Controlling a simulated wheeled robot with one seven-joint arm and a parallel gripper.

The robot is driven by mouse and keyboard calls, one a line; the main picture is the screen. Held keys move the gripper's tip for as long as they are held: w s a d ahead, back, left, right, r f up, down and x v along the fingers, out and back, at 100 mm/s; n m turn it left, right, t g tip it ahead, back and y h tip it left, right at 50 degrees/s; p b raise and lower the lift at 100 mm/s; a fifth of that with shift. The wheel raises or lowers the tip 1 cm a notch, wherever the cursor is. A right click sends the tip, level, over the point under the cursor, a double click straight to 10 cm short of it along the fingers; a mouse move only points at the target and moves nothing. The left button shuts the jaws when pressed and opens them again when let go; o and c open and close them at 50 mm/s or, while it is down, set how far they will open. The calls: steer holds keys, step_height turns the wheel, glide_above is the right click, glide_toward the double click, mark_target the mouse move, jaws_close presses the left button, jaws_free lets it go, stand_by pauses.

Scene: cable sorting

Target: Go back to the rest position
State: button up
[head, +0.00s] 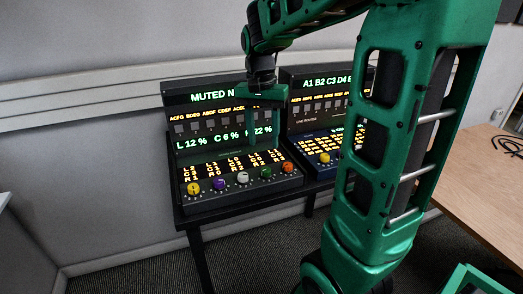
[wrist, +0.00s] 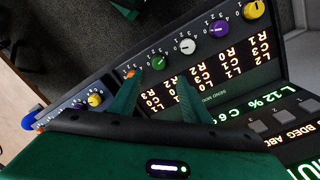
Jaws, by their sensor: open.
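My gripper (head: 264,112) is green and hangs in front of the left console's display in the head view. In the wrist view its two green fingers (wrist: 155,95) are spread apart with nothing between them. The left console (head: 187,206) is dark, with lit text and a row of coloured knobs. Its yellow knob (head: 193,188), purple knob (head: 219,184), white knob (head: 243,178), green knob (head: 266,173) and orange knob (head: 288,168) run along the front. In the wrist view the fingers point toward the green knob (wrist: 159,63) and orange knob (wrist: 130,74); I cannot tell any contact.
A second console (head: 300,84) stands to the right on the same dark table (head: 190,222), partly hidden by my arm. A wooden table (head: 470,190) with a black cable (head: 508,145) is at the right. A grey wall (head: 90,160) stands behind. Carpet shows below.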

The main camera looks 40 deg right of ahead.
steer(key=shift+r, duration=0.6)
steer(key=s+f+n, duration=0.2)
steer(key=s+f, duration=0.1)
steer(key=s, duration=0.7)
steer(key=s+f+n, duration=0.2)
steer(key=s+f, duration=0.2)
steer(key=s, duration=0.7)
steer(key=shift+s+n+y, duration=0.3)
steer(key=shift+w+f, duration=0.25)
steer(key=shift+w, duration=0.35)
